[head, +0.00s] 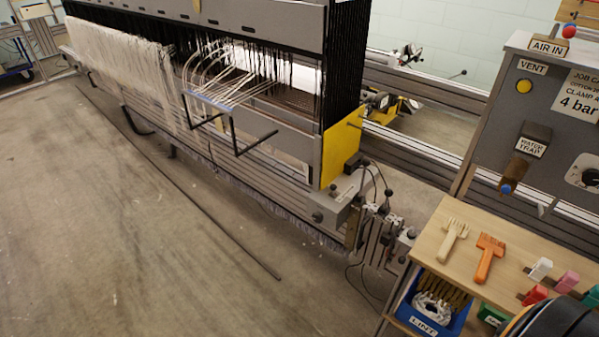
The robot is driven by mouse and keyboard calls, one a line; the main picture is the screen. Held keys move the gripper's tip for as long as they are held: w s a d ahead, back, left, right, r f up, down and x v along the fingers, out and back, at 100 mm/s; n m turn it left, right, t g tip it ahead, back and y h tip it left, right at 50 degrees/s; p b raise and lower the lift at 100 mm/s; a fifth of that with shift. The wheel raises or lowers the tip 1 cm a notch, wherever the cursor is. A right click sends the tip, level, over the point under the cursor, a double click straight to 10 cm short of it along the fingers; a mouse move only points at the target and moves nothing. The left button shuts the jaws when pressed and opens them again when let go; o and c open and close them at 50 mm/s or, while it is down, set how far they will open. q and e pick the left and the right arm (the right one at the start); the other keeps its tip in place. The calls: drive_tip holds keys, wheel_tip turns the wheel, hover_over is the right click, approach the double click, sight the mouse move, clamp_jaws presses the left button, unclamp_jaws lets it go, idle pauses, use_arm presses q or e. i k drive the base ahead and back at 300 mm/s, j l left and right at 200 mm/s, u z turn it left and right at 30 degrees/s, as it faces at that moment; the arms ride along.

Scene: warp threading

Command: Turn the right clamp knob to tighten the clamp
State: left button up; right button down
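The long loom-like warp frame (300,133) runs from the upper left to the centre, with black strands and a yellow end plate (341,150). A grey block (334,206) at its right end carries small dark round knobs. Several lever-like parts with dark knobs (389,193) stand just right of it. I cannot tell which of these is the right clamp knob, or how tight any clamp is. White threads (235,82) hang over a dark wire bracket (257,143) at the front. Neither of my grippers is in view.
A grey panel (490,160) with "AIR IN", "VENT" and "4 bar" labels stands at the right. Below it, a wooden bench (437,240) holds a pale comb (453,239) and an orange comb (488,256). A blue "LINT" bin (457,322) sits under it. The left floor is mostly clear.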

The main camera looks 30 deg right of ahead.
sight(317, 217)
drive_tip(key=z, duration=1)
drive_tip(key=i+j, duration=0.1)
drive_tip(key=j, duration=0.1)
